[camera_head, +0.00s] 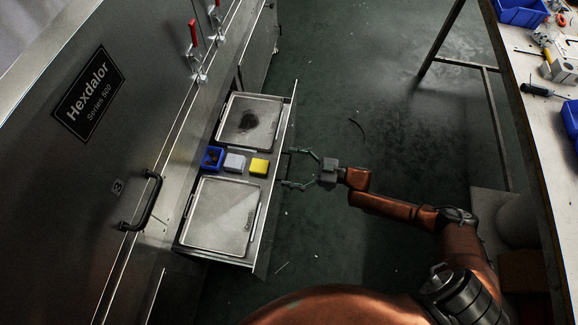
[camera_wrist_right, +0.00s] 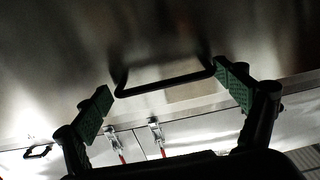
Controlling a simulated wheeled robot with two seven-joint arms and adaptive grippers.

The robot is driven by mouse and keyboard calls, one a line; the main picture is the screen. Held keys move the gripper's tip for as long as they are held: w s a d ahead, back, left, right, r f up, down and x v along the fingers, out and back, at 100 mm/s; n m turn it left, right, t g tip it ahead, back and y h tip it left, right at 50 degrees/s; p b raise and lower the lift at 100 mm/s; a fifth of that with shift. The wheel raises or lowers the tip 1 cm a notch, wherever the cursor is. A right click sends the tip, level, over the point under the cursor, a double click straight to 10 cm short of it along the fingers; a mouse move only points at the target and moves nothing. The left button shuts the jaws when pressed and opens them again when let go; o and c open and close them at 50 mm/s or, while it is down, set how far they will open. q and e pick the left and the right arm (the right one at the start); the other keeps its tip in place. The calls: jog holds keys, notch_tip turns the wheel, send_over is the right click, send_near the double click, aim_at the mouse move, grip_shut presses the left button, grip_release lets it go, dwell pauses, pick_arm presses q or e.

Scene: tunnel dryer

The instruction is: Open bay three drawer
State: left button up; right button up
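The drawer (camera_head: 262,225) under the dryer panel marked 3 (camera_head: 118,186) stands pulled out. It holds two metal trays, a blue bin (camera_head: 212,158), a grey-white block (camera_head: 235,163) and a yellow block (camera_head: 259,166). My right gripper (camera_head: 285,168) is at the outer side of the drawer front, with its fingers spread. In the right wrist view, a dark bar handle (camera_wrist_right: 165,85) shows between the open fingers of the right gripper (camera_wrist_right: 165,97). The fingers look apart from the bar; contact is unclear. My left gripper is out of view.
A black door handle (camera_head: 142,202) is on the dryer panel. Red-handled clamps (camera_head: 193,35) are farther along. A workbench (camera_head: 550,110) with blue bins and tools stands at the right. The dark green floor (camera_head: 340,95) between is mostly clear.

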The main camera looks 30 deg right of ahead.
jog(key=shift+o, duration=0.3)
jog(key=shift+d, duration=0.1)
jog(key=v, duration=1.2)
jog(key=shift+s+f, duration=0.1)
